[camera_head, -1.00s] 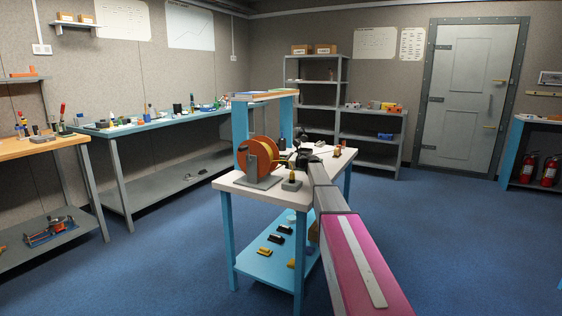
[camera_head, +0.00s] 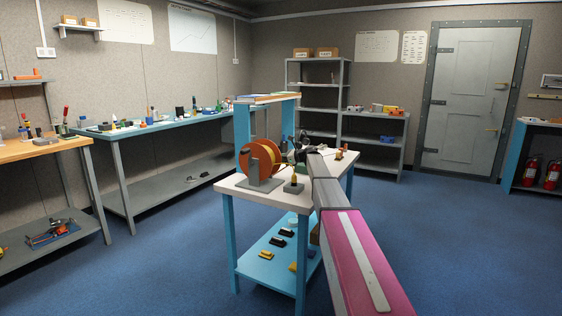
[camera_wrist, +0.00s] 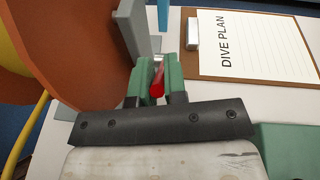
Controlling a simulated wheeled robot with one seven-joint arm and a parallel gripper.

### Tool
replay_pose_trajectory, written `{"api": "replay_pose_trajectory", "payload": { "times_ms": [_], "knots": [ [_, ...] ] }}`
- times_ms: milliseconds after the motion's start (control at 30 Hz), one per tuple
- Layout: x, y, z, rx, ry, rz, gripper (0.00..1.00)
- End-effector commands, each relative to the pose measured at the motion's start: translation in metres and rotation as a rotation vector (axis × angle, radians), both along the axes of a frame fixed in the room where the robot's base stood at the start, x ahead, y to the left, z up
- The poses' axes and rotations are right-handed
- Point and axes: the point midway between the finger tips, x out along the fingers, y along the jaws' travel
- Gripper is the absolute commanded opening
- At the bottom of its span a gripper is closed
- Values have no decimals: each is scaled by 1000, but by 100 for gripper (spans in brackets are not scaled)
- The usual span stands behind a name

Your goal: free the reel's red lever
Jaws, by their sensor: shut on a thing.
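The reel (camera_head: 262,157), an orange drum on a grey stand, sits on the white-topped table (camera_head: 232,184). In the wrist view, its large orange disc (camera_wrist: 80,45) fills the upper left, beside a grey upright plate (camera_wrist: 142,35). My gripper (camera_wrist: 159,72) has green fingers closed around the red lever (camera_wrist: 157,86). Only a short red piece of the lever shows between the fingers; the rest is hidden. In the head view my gripper (camera_head: 301,154) is small and dark, just right of the reel, and the lever cannot be made out.
A brown clipboard with a sheet reading DIVE PLAN (camera_wrist: 250,45) lies to the right of the fingers. A yellow hose or cable (camera_wrist: 25,135) runs at the lower left. A small grey block (camera_head: 293,187) stands in front of the reel. A raised shelf (camera_head: 266,97) is behind it.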

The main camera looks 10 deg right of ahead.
Motion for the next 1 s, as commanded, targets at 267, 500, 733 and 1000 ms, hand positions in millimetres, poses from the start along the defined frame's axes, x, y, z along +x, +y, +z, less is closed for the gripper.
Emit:
{"api": "replay_pose_trajectory", "payload": {
  "times_ms": [267, 500, 733, 1000],
  "knots": [
    [0, 0, 0, 1, 0, 0, 38],
    [-1, -1, 0, 1, -1, -1, 38],
    [-10, -15, 4, 1, -1, -1, 38],
    [-34, -56, 16, 1, -1, -3, 38]
  ]
}}
